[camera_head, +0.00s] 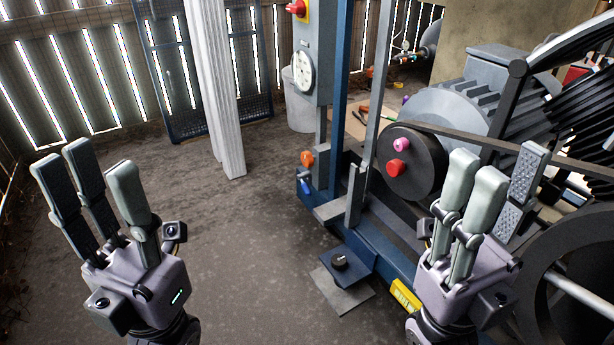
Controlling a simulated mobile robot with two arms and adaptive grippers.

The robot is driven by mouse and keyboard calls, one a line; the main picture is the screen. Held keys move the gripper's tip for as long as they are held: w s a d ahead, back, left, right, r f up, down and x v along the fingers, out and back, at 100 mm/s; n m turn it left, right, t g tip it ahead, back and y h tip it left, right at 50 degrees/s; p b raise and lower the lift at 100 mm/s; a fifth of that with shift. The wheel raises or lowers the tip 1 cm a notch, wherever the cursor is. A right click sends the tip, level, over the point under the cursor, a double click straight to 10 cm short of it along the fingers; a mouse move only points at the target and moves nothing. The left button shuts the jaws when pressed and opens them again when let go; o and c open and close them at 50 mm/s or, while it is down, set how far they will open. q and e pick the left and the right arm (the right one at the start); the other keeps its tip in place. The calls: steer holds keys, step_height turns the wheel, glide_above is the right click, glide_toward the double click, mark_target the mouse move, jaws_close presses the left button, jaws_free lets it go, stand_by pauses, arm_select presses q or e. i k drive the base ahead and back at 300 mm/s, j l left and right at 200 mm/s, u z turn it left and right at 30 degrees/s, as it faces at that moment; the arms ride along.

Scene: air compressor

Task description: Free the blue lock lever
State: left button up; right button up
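A small blue lever (306,186) shows low on the blue machine frame, just below an orange knob (307,158). It is too small for me to tell how it is locked. My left gripper (92,168) is at the left, fingers up and spread, empty, well apart from the lever. My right gripper (506,166) is at the right in front of the compressor, fingers up and apart, with nothing seen between them. It is also well away from the lever.
A black wheel (412,165) with a pink knob (402,145) and a red knob (396,168) is beside the belt. A blue pedal (345,262) juts out over the floor. A white post (217,90) stands at the back.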

mark_target(306, 191)
steer(key=i+j, duration=0.2)
steer(key=j, duration=0.15)
steer(key=i+j+z, duration=0.1)
steer(key=i+j, duration=0.35)
steer(key=j, duration=0.25)
steer(key=i+j+z, duration=0.1)
steer(key=j, duration=0.25)
steer(key=i+j, duration=0.3)
steer(key=i+j+z, duration=0.1)
steer(key=j, duration=0.35)
steer(key=i+j, duration=0.25)
steer(key=j, duration=0.15)
